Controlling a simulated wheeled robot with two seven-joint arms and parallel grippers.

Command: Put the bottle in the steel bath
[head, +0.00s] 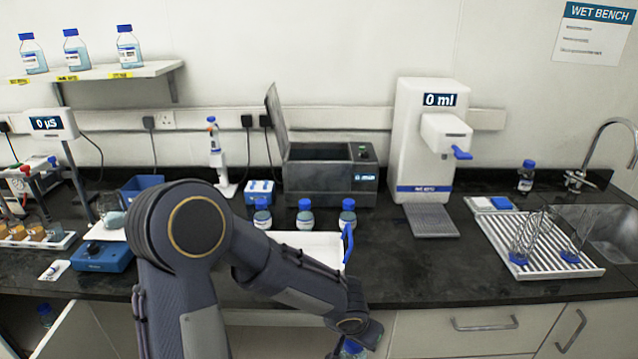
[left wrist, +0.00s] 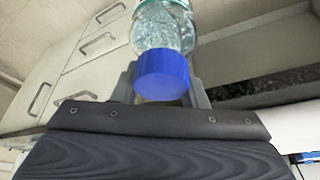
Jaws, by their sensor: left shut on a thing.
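My left gripper (head: 362,334) is low in front of the bench edge, at the bottom of the head view. It is shut on a clear bottle with a blue cap (head: 352,347), partly cut off by the frame. In the left wrist view the bottle (left wrist: 165,32) is between the two fingers (left wrist: 163,85), its blue cap towards the camera. The steel bath (head: 318,180) stands at the back of the bench with its lid (head: 277,118) raised. Its inside looks dark, and its floor is hidden. My right gripper is not in view.
Three blue-capped bottles (head: 305,216) stand at the back of a white tray (head: 318,243) with a blue handle, between bath and bench edge. A white dispenser (head: 415,140) is right of the bath. Glassware stands on a ribbed rack (head: 515,240). Bare bench (head: 405,265) lies right of the tray.

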